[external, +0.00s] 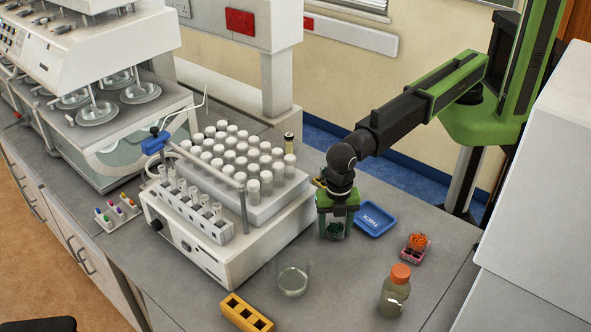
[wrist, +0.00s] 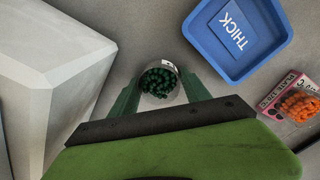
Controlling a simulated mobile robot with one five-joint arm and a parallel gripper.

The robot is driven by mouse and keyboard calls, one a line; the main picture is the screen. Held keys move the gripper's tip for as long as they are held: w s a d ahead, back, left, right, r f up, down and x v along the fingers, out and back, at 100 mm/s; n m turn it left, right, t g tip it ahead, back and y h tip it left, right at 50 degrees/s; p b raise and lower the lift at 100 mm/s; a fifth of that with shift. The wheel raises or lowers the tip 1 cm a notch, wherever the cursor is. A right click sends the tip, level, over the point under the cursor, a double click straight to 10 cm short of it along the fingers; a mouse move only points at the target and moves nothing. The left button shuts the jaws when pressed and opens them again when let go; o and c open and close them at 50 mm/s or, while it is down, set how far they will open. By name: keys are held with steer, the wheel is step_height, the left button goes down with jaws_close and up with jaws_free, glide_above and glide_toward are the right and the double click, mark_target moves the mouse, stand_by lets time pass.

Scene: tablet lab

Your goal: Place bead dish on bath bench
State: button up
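The bead dish is a small clear round dish (wrist: 168,65) full of dark green beads. In the wrist view it sits between the two green fingers of my gripper (wrist: 160,84), with little or no gap at its sides. I cannot tell whether the fingers press on it. In the external view my gripper (external: 336,222) points down at the grey bench top (external: 340,285), with the green beads between its fingers. The dish is at or close above the bench surface. This grey top, bearing the white bath unit (external: 190,245), appears to be the bath bench.
An orange-capped bottle (external: 394,291), a glass beaker (external: 293,280) and a yellow block (external: 246,313) stand in front. White-capped vials (external: 240,155) fill the unit's top.

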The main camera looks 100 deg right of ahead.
mark_target(334, 225)
steer(key=o, duration=0.3)
step_height(334, 225, up, 13)
steer(key=p, duration=1.2)
steer(key=shift+f, duration=0.2)
steer(key=shift+o, duration=0.6)
steer(key=shift+f, duration=0.1)
